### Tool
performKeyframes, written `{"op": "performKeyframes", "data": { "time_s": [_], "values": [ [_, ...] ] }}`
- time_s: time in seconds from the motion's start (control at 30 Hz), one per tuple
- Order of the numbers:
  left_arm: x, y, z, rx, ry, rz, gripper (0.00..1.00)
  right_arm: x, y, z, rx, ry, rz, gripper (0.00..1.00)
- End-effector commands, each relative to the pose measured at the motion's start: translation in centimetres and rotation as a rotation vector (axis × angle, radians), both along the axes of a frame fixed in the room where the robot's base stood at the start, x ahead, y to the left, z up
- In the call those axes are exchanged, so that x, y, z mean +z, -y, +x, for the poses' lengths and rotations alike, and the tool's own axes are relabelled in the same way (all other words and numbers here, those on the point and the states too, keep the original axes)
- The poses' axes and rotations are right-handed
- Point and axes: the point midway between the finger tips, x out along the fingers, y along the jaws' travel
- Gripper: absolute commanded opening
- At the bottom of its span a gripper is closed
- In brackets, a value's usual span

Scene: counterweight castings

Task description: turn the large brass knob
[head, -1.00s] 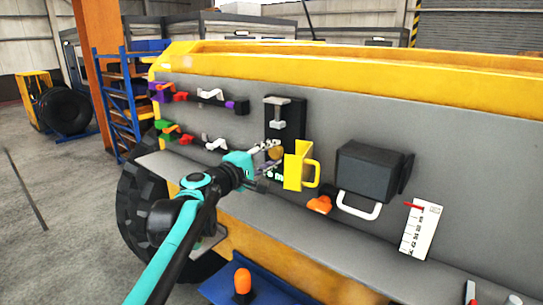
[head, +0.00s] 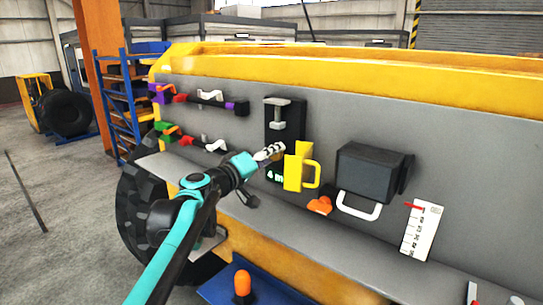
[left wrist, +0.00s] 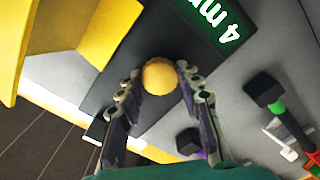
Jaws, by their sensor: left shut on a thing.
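The large brass knob (left wrist: 159,76) shows as a round, golden-tan ball in the left wrist view, in front of a dark panel. The fingers of my left gripper (left wrist: 159,83) stand on either side of it, shut on it. In the head view my left gripper (head: 272,152) reaches the black panel (head: 284,113) from the left and hides the knob. A green display with white characters reading about "4 m" (head: 275,177) is beside the knob; it also shows in the left wrist view (left wrist: 218,22), partly cut off. My right gripper is not in view.
A yellow bracket with a handle (head: 300,168) stands close to the right of my gripper. Farther right are a black box with a white handle (head: 368,172), an orange knob (head: 319,206) and a white scale (head: 421,230). Coloured levers (head: 205,96) are at the left.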

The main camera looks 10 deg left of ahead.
Motion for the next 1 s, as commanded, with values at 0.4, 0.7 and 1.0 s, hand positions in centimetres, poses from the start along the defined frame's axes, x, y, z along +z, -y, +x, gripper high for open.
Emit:
{"op": "performKeyframes", "data": {
  "time_s": [0.4,0.7,1.0],
  "values": [
    [-0.2,0.08,-0.07,-0.003,0.02,0.039,0.06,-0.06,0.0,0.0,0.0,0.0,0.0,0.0],
    [-0.19,0.08,-0.06,-0.002,0.019,0.037,0.56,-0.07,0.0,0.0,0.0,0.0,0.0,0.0],
    [-0.09,-0.04,-0.13,-0.001,0.019,0.035,0.56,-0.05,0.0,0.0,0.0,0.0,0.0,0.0]
  ]
}}
